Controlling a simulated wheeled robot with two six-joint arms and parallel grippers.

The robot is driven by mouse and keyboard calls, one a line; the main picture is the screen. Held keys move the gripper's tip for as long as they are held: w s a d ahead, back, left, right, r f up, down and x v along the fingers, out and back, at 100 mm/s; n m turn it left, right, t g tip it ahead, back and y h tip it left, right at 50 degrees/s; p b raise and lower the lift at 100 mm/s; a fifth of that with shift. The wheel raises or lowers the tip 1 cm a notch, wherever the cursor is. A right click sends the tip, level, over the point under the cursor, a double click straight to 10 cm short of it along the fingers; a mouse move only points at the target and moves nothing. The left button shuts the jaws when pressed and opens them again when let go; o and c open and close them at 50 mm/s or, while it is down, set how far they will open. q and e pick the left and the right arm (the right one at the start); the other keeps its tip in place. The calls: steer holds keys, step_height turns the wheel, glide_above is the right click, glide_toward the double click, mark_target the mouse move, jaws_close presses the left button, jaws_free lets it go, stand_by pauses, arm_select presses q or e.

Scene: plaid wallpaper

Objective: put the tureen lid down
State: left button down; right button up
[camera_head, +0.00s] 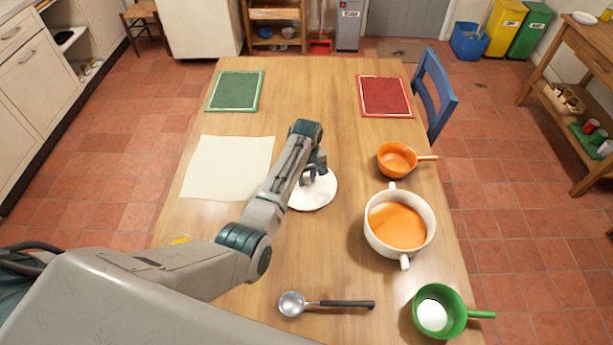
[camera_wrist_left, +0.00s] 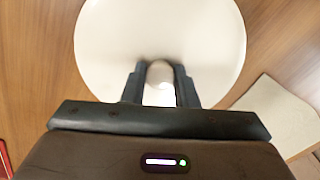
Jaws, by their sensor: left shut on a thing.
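The tureen lid (camera_head: 316,196) is a round white disc over the middle of the wooden table. It also fills the top of the left wrist view (camera_wrist_left: 110,45), with its pale knob (camera_wrist_left: 160,76) between my fingers. My left gripper (camera_head: 314,174) is shut on that knob from above. I cannot tell whether the lid touches the table or hangs just above it. The white tureen (camera_head: 371,240), open and filled with orange soup (camera_head: 397,226), stands to the right of the lid, apart from it. My right gripper is not in view.
A cream cloth (camera_head: 228,165) lies left of the lid. An orange pan (camera_head: 397,158) and a green pan (camera_head: 440,311) stand along the right side. A ladle (camera_head: 325,304) lies in front. Green (camera_head: 236,91) and red (camera_head: 385,96) mats lie at the far end, with bare table between.

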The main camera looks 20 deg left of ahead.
mark_target(306, 179)
arm_select(q)
steer(key=shift+f, duration=0.1)
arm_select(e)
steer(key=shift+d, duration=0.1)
arm_select(q)
steer(key=c, duration=1.3)
jaws_free()
steer(key=shift+o, duration=0.8)
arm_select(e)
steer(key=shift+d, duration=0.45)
arm_select(q)
step_height(306, 179, up, 12)
steer(key=b, duration=0.1)
steer(key=shift+b, duration=0.4)
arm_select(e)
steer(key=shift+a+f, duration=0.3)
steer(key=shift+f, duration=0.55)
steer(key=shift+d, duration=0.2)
